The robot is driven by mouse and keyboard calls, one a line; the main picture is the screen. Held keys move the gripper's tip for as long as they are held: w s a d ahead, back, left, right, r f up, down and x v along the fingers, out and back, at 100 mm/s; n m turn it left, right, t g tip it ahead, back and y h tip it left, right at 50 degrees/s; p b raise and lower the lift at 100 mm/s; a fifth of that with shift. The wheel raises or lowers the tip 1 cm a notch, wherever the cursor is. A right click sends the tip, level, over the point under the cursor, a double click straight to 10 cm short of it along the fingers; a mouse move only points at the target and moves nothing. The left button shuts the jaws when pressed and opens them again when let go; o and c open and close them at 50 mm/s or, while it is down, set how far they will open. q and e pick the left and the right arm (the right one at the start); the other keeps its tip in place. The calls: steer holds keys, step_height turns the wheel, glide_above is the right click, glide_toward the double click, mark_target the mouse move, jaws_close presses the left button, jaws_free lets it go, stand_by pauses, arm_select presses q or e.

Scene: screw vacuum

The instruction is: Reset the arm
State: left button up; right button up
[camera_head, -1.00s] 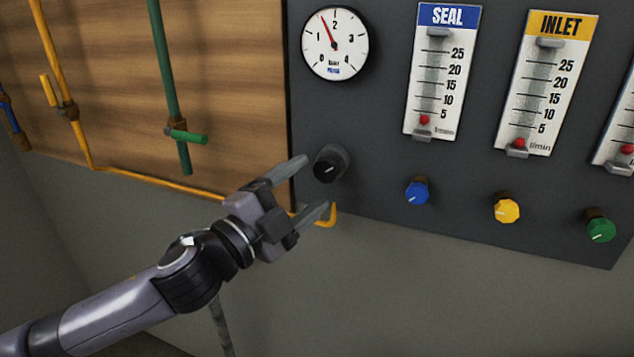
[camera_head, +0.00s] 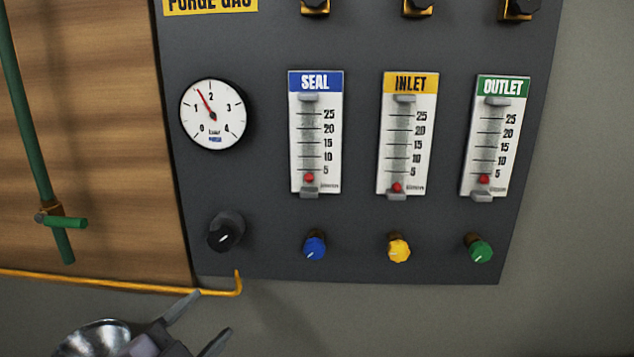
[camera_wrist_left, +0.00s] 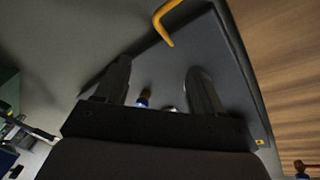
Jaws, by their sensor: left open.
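My left gripper (camera_head: 205,322) is at the bottom left of the head view, partly cut off by the lower edge. Its fingers are apart and nothing shows between them. It is below the grey panel and the black knob (camera_head: 226,232), clear of both. In the left wrist view the two fingers (camera_wrist_left: 155,88) also stand apart, with the dark panel beyond. My right gripper is in neither view.
The grey panel (camera_head: 270,225) carries a round gauge (camera_head: 212,114), three flow meters, and a blue knob (camera_head: 315,246), yellow knob (camera_head: 399,249) and green knob (camera_head: 480,249). A yellow pipe (camera_head: 120,282) runs below the wooden board. A green valve handle (camera_head: 67,222) is at left.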

arm_select(q)
steer(key=s+f+n+g+y, duration=0.1)
steer(key=s+f+n+g, duration=0.1)
steer(key=s+f, duration=0.4)
steer(key=s+a+f+n+g+y, duration=0.1)
steer(key=s+f+n, duration=0.4)
steer(key=f, duration=0.8)
steer(key=s+a+f+n+g+y, duration=0.1)
steer(key=s+f+n+g, duration=0.2)
steer(key=s+f, duration=0.4)
step_height(320, 180, down, 3)
steer(key=shift+r+n+y, duration=0.1)
steer(key=shift+n+y, duration=0.3)
steer(key=shift+n, duration=0.3)
steer(key=shift+w, duration=0.1)
